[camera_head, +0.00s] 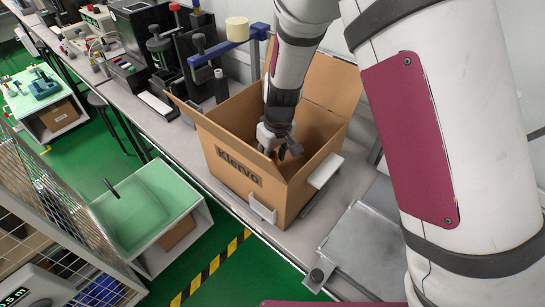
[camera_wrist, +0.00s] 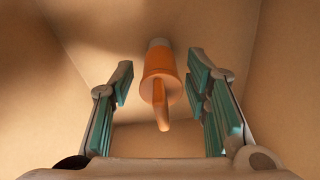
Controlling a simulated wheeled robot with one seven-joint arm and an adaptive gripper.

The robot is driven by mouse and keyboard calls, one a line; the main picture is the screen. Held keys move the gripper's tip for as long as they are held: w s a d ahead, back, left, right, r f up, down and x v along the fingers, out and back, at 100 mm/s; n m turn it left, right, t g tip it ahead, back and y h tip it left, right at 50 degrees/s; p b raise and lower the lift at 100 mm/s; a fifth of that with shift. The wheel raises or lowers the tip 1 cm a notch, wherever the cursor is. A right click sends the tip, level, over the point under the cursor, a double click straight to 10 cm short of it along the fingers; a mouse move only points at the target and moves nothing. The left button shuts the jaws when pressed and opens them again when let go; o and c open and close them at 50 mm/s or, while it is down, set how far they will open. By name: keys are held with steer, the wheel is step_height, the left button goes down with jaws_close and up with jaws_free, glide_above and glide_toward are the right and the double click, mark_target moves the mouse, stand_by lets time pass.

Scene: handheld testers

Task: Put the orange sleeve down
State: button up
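The orange sleeve (camera_wrist: 159,75) shows in the wrist view inside the cardboard box, with a pale grey far end and a narrower orange part pointing toward my gripper. My gripper (camera_wrist: 162,95) is open, with its teal-padded fingers on either side of the sleeve and a visible gap on both sides. In the head view my gripper (camera_head: 281,150) is down inside the open cardboard box (camera_head: 238,178), which is marked "Klarvo". A small bit of orange shows by the fingers there, but the sleeve is mostly hidden. I cannot tell whether the sleeve rests on the box floor.
The box's walls and raised flaps surround my gripper closely. The box stands on a grey bench (camera_head: 185,145) with dark instruments (camera_head: 128,72) to the left and a metal plate (camera_head: 362,245) to the right. A blue arm with a cream roll (camera_head: 237,28) stands behind the box.

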steer(key=s+d+r+m+p, duration=0.1)
steer(key=s+d+r, duration=0.15)
steer(key=r, duration=0.65)
steer(key=s+d+r, duration=0.2)
steer(key=d+r, duration=0.1)
steer(key=r, duration=0.7)
steer(key=s+d+r+m+t, duration=0.1)
steer(key=s+d+r+m, duration=0.2)
steer(key=s+d, duration=0.5)
steer(key=s+d+r+m+t+h, duration=0.1)
steer(key=s+d+r+m, duration=0.3)
steer(key=s, duration=1.2)
steer(key=d+r, duration=0.1)
steer(key=d, duration=0.3)
steer(key=shift+r, duration=0.3)
steer(key=shift+s, duration=0.1)
steer(key=shift+t, duration=0.6)
step_height(320, 180, up, 5)
steer(key=p, duration=0.4)
steer(key=shift+r, duration=0.15)
